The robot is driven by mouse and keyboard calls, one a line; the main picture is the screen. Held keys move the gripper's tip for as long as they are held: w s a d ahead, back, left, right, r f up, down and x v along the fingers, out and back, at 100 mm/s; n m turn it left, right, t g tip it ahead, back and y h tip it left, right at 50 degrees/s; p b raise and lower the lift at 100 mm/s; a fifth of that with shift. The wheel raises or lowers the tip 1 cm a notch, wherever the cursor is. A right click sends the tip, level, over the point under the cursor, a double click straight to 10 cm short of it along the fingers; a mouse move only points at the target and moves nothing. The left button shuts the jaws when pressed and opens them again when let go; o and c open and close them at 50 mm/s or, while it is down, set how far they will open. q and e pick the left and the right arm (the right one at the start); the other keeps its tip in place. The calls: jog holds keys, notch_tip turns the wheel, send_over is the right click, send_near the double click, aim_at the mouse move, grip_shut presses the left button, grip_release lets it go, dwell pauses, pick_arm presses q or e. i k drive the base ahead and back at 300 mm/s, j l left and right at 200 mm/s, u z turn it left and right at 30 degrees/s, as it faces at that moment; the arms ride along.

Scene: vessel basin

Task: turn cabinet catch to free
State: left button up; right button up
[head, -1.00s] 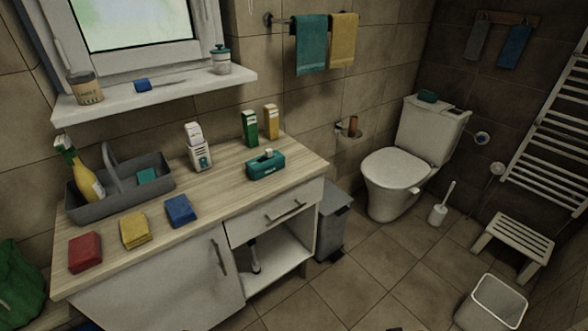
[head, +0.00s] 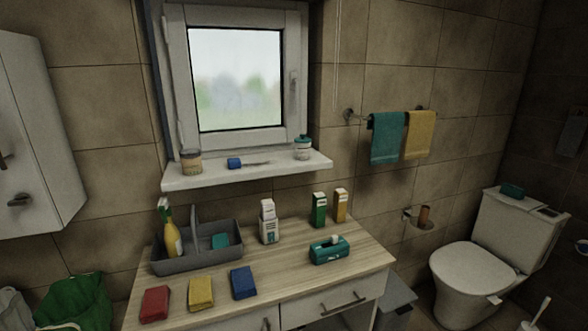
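A white wall cabinet (head: 40,130) hangs at the left edge of the head view, partly cut off by the frame. A dark catch (head: 20,200) sits low on its front face and looks roughly level. Part of another dark fitting (head: 3,161) shows above it at the frame edge. The cabinet door looks shut. Neither of my grippers shows in the head view.
Below stands a wooden counter (head: 270,262) with a grey caddy (head: 197,262), coloured cloths, boxes and a teal dispenser. A window sill (head: 250,175) juts out above it. A green bag (head: 75,303) lies beneath the cabinet. A toilet (head: 470,278) stands at right.

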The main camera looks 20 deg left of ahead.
aim_at(22, 200)
jog(key=u, duration=2.1)
